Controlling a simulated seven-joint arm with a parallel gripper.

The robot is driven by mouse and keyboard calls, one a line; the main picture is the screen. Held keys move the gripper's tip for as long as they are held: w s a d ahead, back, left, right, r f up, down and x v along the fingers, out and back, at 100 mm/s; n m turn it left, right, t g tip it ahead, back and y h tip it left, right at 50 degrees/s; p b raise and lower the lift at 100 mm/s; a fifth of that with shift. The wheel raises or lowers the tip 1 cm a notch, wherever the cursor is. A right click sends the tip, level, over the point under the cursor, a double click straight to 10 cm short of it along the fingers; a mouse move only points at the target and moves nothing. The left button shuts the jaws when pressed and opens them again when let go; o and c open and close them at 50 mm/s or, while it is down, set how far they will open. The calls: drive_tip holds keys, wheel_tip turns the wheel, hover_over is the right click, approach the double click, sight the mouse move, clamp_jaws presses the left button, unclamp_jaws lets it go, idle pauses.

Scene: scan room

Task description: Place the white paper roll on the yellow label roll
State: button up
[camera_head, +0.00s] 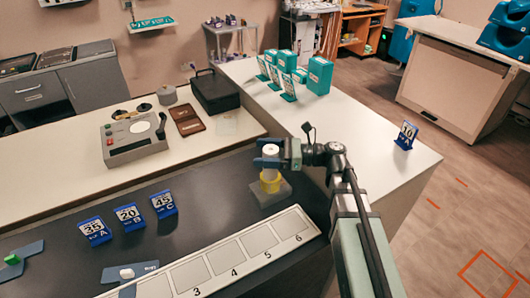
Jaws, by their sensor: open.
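The white paper roll (270,174) stands upright directly above the yellow label roll (271,186) and appears to rest on it. The yellow roll sits on a small grey square base (280,196) on the dark counter. My gripper (267,151), with blue fingers, is open around the upper part of the white roll, one finger on its near side and one on its far side. The near finger hides part of the white roll. I cannot tell whether the fingers touch it.
A white strip with numbered squares (232,258) lies in front. Blue number signs (129,217) stand to the left. A grey device (135,140) and black case (215,92) sit on the white counter behind. A blue sign marked 10 (406,136) stands right. Dark counter between signs and base is clear.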

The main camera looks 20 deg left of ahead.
drive_tip(key=shift+r, duration=0.1)
drive_tip(key=shift+d, duration=0.2)
drive_tip(key=w+d, duration=0.2)
drive_tip(key=d, duration=0.9)
drive_tip(key=shift+w+d, duration=0.15)
